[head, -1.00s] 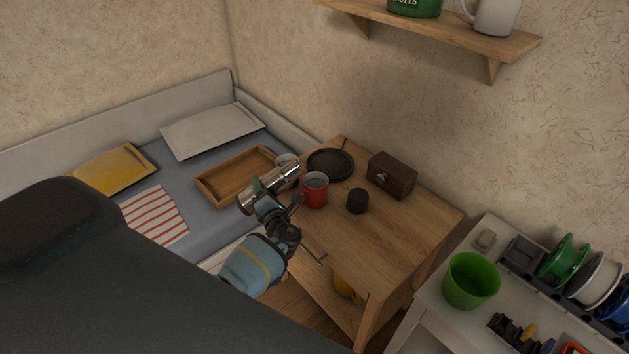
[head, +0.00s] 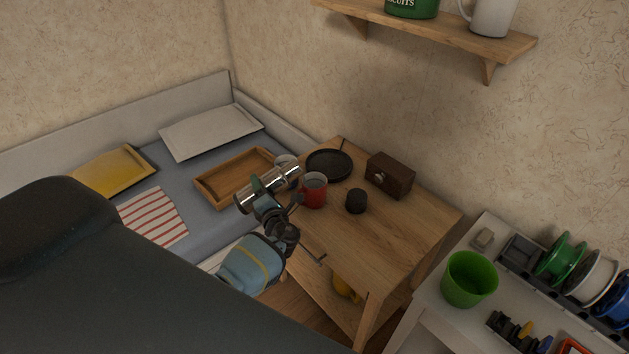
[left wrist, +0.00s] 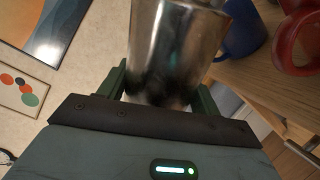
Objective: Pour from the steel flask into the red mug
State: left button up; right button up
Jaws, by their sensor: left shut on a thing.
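The steel flask (head: 284,178) is shiny and lies steeply tilted in the air, its right end higher in the head view and near the red mug's rim. My left gripper (head: 260,188) is shut on the flask; in the left wrist view the flask (left wrist: 175,45) sits between its green fingers. The red mug (head: 314,192) stands upright on the wooden table, just right of the flask. Its red side and handle show in the left wrist view (left wrist: 297,62). I cannot see any stream or the mug's contents clearly. My right gripper is out of view.
On the wooden table (head: 385,235) are a black plate (head: 330,165), a dark box (head: 390,176) and a small black cylinder (head: 356,201). Another mug (head: 286,158) is partly hidden behind the flask; a blue mug (left wrist: 245,30) shows at the wrist. The table's front right is clear.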

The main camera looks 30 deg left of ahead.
aim_at(260, 179)
pick_arm(q)
jog(key=shift+s+a+r+m, duration=0.15)
jog(key=shift+r+m, duration=1.65)
jog(key=shift+r, duration=0.3)
dwell(3.8)
dwell(1.0)
jog(key=f+n+b, duration=0.1)
jog(key=f, duration=0.1)
jog(key=f+n+b, duration=0.3)
jog(key=shift+w+d+f+n, duration=0.3)
jog(key=shift+f+n, duration=0.1)
jog(key=shift+b, duration=0.3)
jog(key=shift+w+r, duration=0.1)
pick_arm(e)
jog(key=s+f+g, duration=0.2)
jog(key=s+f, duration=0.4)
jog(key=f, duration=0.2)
